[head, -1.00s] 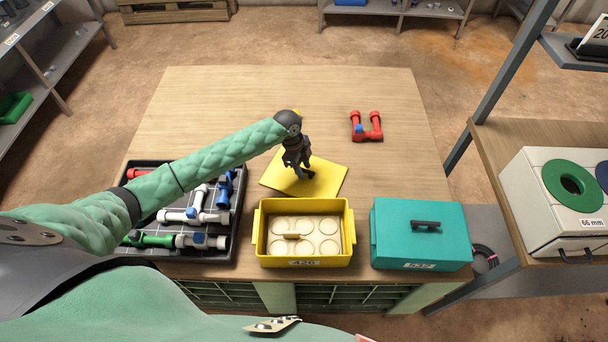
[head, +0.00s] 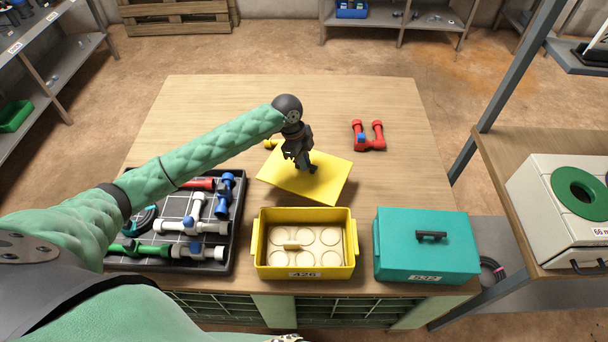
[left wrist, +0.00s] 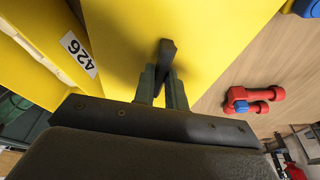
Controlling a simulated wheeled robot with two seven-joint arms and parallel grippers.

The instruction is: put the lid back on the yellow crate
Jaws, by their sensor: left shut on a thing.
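The yellow crate (head: 305,272), labelled 426, stands open at the table's front edge, with several round cream wells or discs inside. Its flat yellow lid (head: 282,183) is behind it, turned at an angle to the crate. My left gripper (head: 311,171) is shut on the lid's dark handle. The lid looks slightly raised off the table, though the gap is hard to judge. In the left wrist view the lid (left wrist: 215,35) fills the middle, the handle (left wrist: 167,52) is between the fingers, and the crate (left wrist: 30,70) is at left. My right gripper is not in view.
A closed teal box (head: 400,250) stands close right of the crate. A dark tray (head: 240,205) of pipe fittings is at left. A red pipe piece (head: 368,143) lies back right, and a yellow piece (head: 270,143) is partly hidden behind the lid. The table's back is clear.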

